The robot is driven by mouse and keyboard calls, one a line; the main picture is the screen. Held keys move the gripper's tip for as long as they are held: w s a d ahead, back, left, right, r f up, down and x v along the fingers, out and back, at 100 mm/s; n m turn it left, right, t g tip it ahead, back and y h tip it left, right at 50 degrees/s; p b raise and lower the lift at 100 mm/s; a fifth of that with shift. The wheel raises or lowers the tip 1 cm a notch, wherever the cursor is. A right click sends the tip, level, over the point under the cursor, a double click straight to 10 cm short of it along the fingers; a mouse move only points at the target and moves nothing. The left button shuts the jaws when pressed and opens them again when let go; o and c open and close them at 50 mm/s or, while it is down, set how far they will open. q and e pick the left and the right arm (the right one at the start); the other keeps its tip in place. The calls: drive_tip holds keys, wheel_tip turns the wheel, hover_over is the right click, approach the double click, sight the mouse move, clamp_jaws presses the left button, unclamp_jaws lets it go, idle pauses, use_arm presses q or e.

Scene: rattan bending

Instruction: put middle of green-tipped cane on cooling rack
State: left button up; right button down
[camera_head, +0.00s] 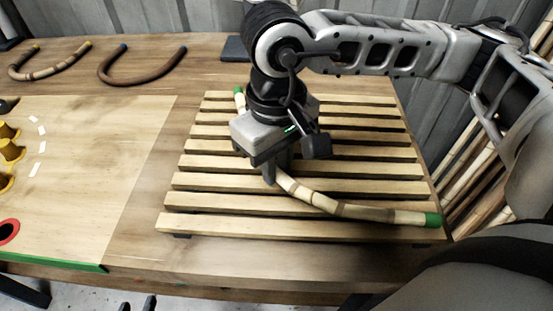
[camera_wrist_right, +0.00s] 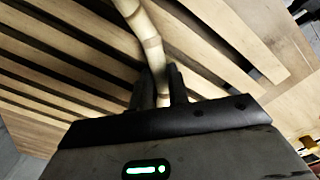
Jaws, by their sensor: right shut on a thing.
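The green-tipped cane (camera_head: 340,208) is a pale, jointed, bent cane with a green tip at each end. It lies across the slatted wooden cooling rack (camera_head: 190,200), one tip at the rack's far left and the other at its near right edge. My right gripper (camera_head: 273,172) points down over the rack and is shut on the cane near its middle. In the right wrist view the cane (camera_wrist_right: 150,45) runs between the two fingers (camera_wrist_right: 163,88), with slats behind it. Whether the cane's middle touches the slats I cannot tell. My left gripper is not in view.
Two bent canes, one pale (camera_head: 50,70) and one brown (camera_head: 140,78), lie at the table's back left. A pale board (camera_head: 90,170) with yellow pegs (camera_head: 12,150) and a red-ringed hole (camera_head: 8,231) is at left. Loose canes (camera_head: 470,165) stand right of the table.

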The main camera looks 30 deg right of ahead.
drive_tip(key=shift+f, duration=0.1)
drive_tip(key=shift+f+b, duration=0.15)
drive_tip(key=shift+b, duration=0.25)
drive_tip(key=c, duration=1.3)
unclamp_jaws()
drive_tip(key=shift+c, duration=0.2)
drive_tip(key=shift+r+p, duration=0.4)
drive_tip(key=shift+p, duration=0.15)
wheel_tip(320, 180, up, 12)
drive_tip(key=shift+f, duration=0.15)
